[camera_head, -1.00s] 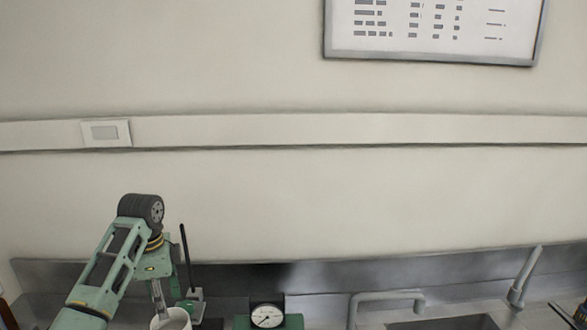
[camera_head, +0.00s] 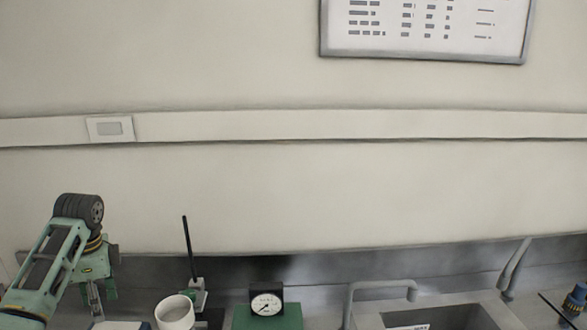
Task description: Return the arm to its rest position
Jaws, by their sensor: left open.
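My left arm comes in from the lower left, with green links and a dark wrist joint. My left gripper (camera_head: 95,300) hangs below that wrist, pointing down, over the left end of the bench. It is open and looks empty; its fingertips are near the bottom edge of the view and small. A white cup (camera_head: 175,313) stands on the bench to the right of the gripper, apart from it.
A stand with a black rod (camera_head: 189,250) is behind the cup. A green device with a dial (camera_head: 266,304) stands to its right. A sink (camera_head: 440,316) with a tap (camera_head: 380,287) is further right.

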